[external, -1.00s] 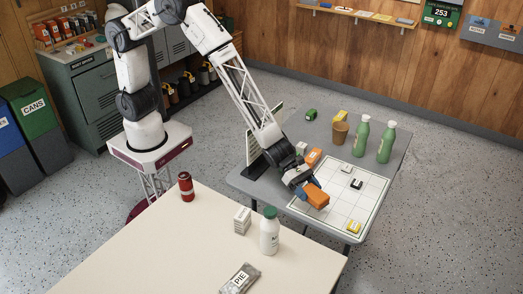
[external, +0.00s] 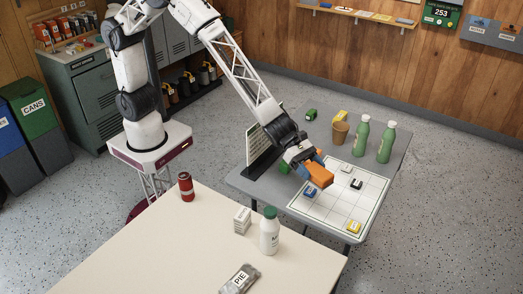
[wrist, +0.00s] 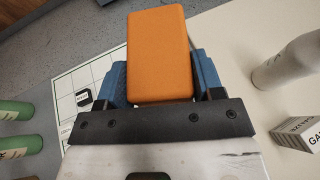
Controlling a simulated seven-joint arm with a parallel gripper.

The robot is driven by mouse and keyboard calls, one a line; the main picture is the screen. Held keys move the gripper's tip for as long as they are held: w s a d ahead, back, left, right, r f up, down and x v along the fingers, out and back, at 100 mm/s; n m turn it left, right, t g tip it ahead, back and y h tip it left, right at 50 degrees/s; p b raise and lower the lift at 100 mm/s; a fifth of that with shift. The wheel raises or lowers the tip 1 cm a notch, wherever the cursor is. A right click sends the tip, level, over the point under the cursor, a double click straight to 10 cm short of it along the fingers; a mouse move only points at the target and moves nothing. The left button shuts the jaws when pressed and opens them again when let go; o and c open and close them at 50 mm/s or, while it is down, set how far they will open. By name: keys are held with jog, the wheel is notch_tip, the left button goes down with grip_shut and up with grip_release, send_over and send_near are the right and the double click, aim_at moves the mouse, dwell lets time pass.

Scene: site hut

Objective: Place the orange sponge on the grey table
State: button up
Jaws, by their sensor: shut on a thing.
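The orange sponge (external: 319,175) is held between the blue-padded fingers of my gripper (external: 314,165). It is over the white gridded board (external: 335,205) on the grey table (external: 394,161), and seems raised off it. In the wrist view the sponge (wrist: 158,52) fills the space between the blue fingers (wrist: 160,82) of my gripper, its broad face to the camera. The gripper hides part of the table behind it.
The board bears a blue block (external: 311,191), a yellow block (external: 354,226) and dark pieces. Green bottles (external: 386,143) and a brown cup (external: 340,133) stand farther back. A cream table (external: 150,245) in front holds a white bottle (external: 269,232) and a red can (external: 186,187).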

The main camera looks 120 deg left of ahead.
notch_tip(320, 180, up, 2)
jog(key=shift+r, duration=0.1)
jog(key=s+a, duration=0.5)
jog(key=a, duration=0.7)
jog(key=s+a, duration=0.4)
jog(key=a, duration=0.8)
jog(key=s+a+m+h, duration=0.1)
jog(key=s+a, duration=1.8)
jog(key=s, duration=0.3)
notch_tip(320, 180, down, 12)
jog(key=shift+w+r, duration=0.25)
jog(key=shift+f, duration=0.2)
jog(key=shift+f, duration=3.2)
